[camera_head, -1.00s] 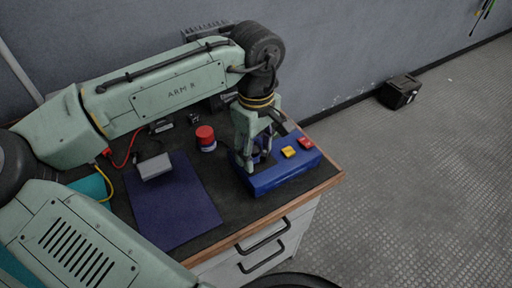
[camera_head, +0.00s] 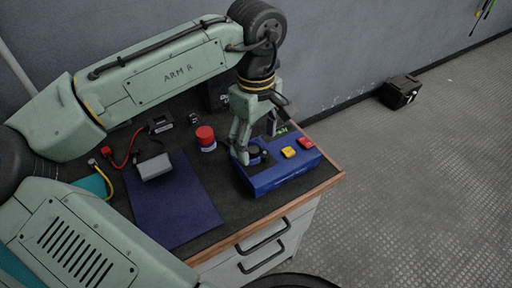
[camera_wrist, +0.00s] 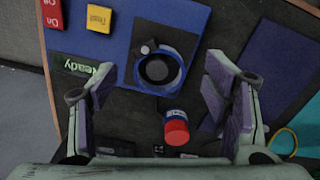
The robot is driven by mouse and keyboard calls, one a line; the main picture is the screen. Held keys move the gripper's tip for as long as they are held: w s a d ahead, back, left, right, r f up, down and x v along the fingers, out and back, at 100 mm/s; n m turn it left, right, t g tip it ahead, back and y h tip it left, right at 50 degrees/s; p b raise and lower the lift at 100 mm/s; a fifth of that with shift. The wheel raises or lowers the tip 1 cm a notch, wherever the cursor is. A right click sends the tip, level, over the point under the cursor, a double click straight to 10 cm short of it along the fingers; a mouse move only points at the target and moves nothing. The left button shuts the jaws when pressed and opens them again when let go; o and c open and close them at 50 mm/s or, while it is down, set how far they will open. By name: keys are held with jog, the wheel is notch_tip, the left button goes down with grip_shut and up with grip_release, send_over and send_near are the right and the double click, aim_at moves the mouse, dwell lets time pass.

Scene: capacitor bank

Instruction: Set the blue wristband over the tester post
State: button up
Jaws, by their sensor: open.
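The blue wristband (camera_wrist: 180,81) shows as a ring in the wrist view. It lies around the dark round tester post (camera_wrist: 157,69) on the blue tester (camera_wrist: 119,28); how far down it sits is hard to tell. A small grey knob stands beside the post at the ring's edge. My gripper (camera_wrist: 161,70) is open, its fingers apart on either side of the ring with nothing between the pads. In the head view my gripper (camera_head: 257,146) is just above and behind the post, partly covering it. The tester (camera_head: 280,176) is at the bench's right end.
A red-capped jar (camera_head: 206,138) stands left of the tester. A grey box (camera_head: 154,167) sits on a dark blue mat (camera_head: 175,210). The tester carries a yellow button (camera_head: 289,152) and a red button (camera_head: 305,143). Cables lie at the left. The bench top in front of the jar is clear.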

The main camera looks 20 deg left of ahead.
aim_at(256, 152)
notch_tip(256, 152, up, 9)
jog(key=shift+f, duration=0.15)
dwell(2.1)
